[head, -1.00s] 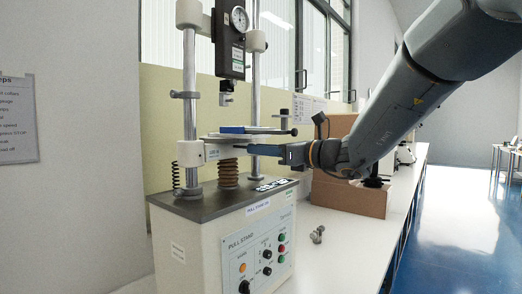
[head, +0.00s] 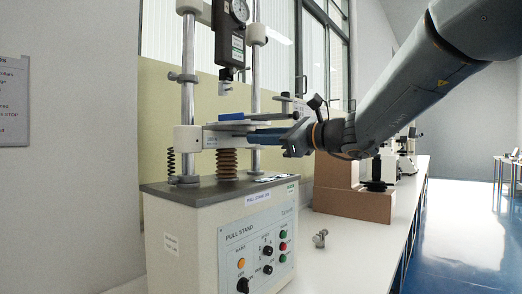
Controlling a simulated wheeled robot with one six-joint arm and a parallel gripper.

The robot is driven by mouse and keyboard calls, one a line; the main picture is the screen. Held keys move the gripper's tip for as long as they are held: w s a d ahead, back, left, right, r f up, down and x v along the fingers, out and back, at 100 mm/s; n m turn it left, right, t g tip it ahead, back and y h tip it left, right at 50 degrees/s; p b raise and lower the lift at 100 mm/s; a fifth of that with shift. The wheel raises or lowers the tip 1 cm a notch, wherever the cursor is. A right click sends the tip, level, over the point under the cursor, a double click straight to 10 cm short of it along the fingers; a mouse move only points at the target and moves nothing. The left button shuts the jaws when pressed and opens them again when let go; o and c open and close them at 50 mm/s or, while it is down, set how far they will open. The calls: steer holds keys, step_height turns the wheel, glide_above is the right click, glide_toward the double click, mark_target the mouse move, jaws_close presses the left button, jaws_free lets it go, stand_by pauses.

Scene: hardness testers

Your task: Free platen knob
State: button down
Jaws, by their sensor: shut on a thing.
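The pull stand (head: 205,215) stands on the bench. Its pale platen (head: 188,138) lies across between two steel columns, above a brown bellows (head: 227,163). My gripper (head: 258,138) reaches in from the right at the platen's near right side, its blue fingers pointing left. The fingers look closed at the platen's edge. The platen knob cannot be made out; it seems to be between my fingers and hidden by them. A flat blue piece (head: 232,116) lies on the platen.
A black gauge head (head: 231,35) hangs above the platen. A cardboard box (head: 350,203) and microscopes stand on the bench at right. A small metal part (head: 319,238) lies on the bench (head: 350,255) beside the stand. The bench front is clear.

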steer(key=shift+n+b, duration=0.6)
steer(key=shift+b, duration=0.15)
steer(key=c, duration=1.6)
jaws_free()
steer(key=shift+d, duration=0.1)
steer(key=v, duration=0.7)
steer(key=shift+s+d+b, duration=0.15)
steer(key=shift+d+b, duration=0.1)
steer(key=shift+b, duration=0.05)
